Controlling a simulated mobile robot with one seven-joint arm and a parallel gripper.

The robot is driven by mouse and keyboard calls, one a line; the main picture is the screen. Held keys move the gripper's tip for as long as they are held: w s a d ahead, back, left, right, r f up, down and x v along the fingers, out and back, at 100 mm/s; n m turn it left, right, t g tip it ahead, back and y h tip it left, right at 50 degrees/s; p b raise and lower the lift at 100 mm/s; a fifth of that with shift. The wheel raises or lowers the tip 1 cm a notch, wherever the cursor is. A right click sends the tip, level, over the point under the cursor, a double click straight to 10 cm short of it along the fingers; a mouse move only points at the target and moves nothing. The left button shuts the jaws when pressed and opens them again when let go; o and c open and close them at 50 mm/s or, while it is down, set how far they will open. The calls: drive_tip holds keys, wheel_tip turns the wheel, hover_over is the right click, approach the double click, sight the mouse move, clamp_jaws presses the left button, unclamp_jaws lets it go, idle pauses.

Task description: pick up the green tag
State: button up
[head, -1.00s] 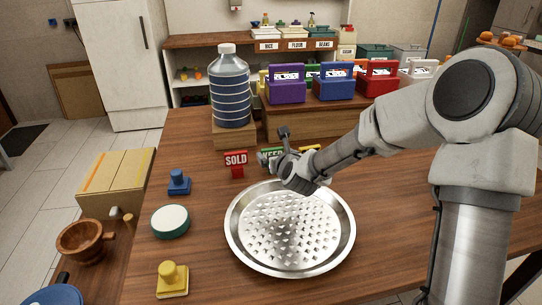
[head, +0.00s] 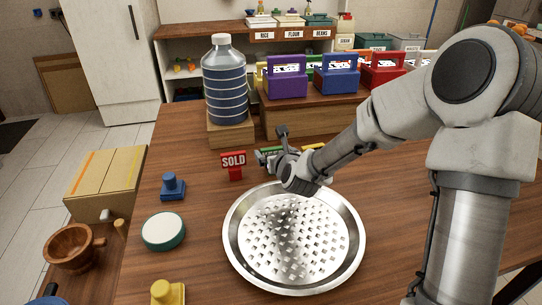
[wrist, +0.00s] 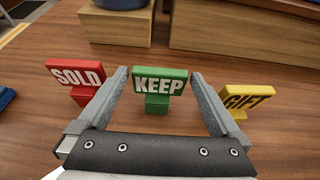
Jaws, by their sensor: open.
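The green tag (wrist: 159,86), lettered KEEP, stands upright on the wooden table in the wrist view. My gripper (wrist: 160,82) is open, with one finger to each side of the tag. The fingers look apart from it, and nothing is held. In the head view the green tag (head: 268,154) is mostly hidden behind my gripper (head: 278,148). The red SOLD tag (wrist: 77,77) stands just left of the left finger. The yellow GIFT tag (wrist: 246,100) stands just right of the right finger.
A perforated round metal pan (head: 238,264) lies in front of the tags, under my arm. Behind them are a large water bottle (head: 225,82) on a wooden block and a wooden riser (head: 292,114) with coloured boxes. A blue stamp (head: 172,187) stands at left.

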drive_tip(key=c, duration=1.1)
drive_tip(key=shift+r, duration=0.1)
